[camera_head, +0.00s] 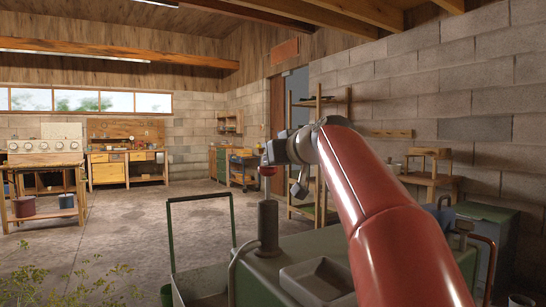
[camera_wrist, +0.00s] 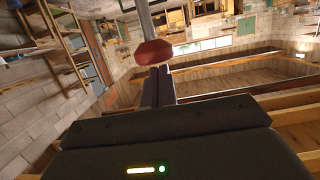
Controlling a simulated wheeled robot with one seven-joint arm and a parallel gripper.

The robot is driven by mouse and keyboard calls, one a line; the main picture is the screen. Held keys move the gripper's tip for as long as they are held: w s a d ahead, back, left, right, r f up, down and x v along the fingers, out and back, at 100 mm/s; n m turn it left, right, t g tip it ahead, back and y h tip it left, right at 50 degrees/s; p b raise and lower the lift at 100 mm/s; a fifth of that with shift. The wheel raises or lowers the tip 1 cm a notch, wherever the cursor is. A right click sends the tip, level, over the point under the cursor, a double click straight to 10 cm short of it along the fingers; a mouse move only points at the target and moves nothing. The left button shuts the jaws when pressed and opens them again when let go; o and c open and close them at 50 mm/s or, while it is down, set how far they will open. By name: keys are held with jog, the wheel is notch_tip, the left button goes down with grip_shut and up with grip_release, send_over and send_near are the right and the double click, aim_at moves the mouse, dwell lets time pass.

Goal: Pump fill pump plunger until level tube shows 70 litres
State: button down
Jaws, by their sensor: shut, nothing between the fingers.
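The fill pump (camera_head: 268,224) is a grey upright cylinder on a green tank top. A thin rod rises from it to a red knob (camera_head: 267,171), the plunger's top, and the plunger stands raised. My gripper (camera_head: 266,160) is right above the knob. In the wrist view the shut fingers (camera_wrist: 156,70) point at the red knob (camera_wrist: 153,53), their tips touching it or very near; I cannot tell which. Nothing is held between them. I cannot make out a level tube or any litre reading in either view.
My red arm hides much of the right side of the green tank (camera_head: 318,246). A green handle frame (camera_head: 201,198) stands to the left. Wooden shelves (camera_head: 302,180) stand behind. The concrete floor (camera_head: 130,235) at left is mostly clear.

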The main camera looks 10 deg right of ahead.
notch_tip(320, 180, down, 6)
jog(key=b, duration=0.5)
jog(key=shift+r, duration=0.1)
jog(key=s+d+r+p, duration=0.1)
jog(key=s+d+r, duration=0.2)
jog(key=s+r, duration=0.3)
jog(key=s, duration=0.3)
jog(key=shift+s+r+p, duration=0.2)
jog(key=shift+r+p, duration=0.15)
dwell(0.7)
